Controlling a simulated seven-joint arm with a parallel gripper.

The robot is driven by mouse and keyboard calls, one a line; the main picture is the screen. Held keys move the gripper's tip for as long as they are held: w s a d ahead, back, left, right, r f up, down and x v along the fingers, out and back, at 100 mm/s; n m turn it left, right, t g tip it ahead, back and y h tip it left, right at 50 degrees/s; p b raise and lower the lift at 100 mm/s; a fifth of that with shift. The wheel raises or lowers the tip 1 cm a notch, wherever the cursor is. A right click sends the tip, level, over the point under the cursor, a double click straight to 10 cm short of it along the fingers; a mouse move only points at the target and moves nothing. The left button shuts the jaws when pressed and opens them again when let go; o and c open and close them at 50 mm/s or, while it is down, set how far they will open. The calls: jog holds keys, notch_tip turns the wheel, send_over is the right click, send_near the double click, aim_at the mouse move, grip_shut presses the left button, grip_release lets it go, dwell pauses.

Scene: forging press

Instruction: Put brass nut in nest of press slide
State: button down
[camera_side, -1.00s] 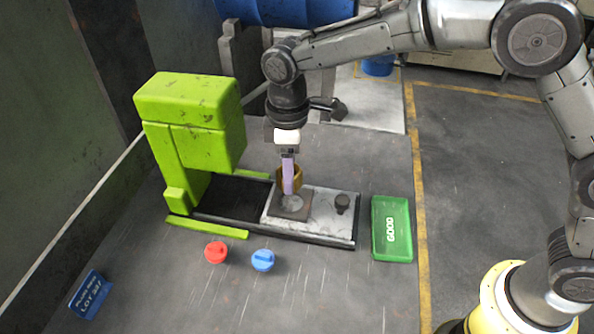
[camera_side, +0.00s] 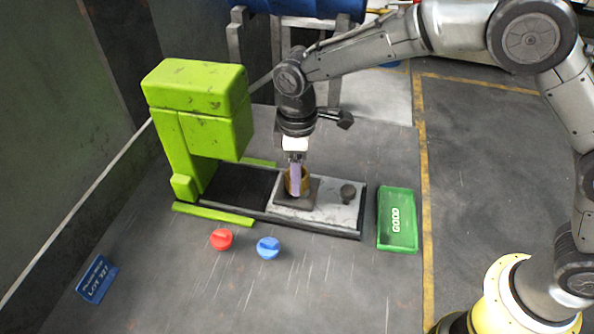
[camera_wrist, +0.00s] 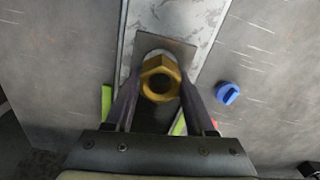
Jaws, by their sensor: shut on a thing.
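The brass nut (camera_side: 306,184) is a gold hexagonal ring, upright at the dark square nest plate (camera_side: 312,199) of the press slide (camera_side: 331,209). My gripper (camera_side: 296,192) is shut on the nut, one finger on each side. In the wrist view the nut (camera_wrist: 148,77) sits between the two fingertips (camera_wrist: 158,80), over the nest plate (camera_wrist: 184,50). A pale round part of the nest shows just beyond the nut's edge. I cannot tell whether the nut touches the nest floor. My finger hides part of the nut in the side view.
The green press (camera_side: 198,95) stands left, over the dark rail bed (camera_side: 238,188). The green GOOD tray (camera_side: 397,238) lies right. A red knob (camera_side: 222,239) and blue knob (camera_side: 268,247) sit in front.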

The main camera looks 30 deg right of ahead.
jog(key=shift+f, duration=0.85)
dwell(0.9)
jog(key=shift+c, duration=1)
grip_release()
jog(key=shift+o, duration=0.2)
jog(key=shift+f, duration=0.1)
jog(key=shift+r, duration=3.6)
jog(key=shift+r, duration=0.1)
jog(key=shift+r, duration=1.35)
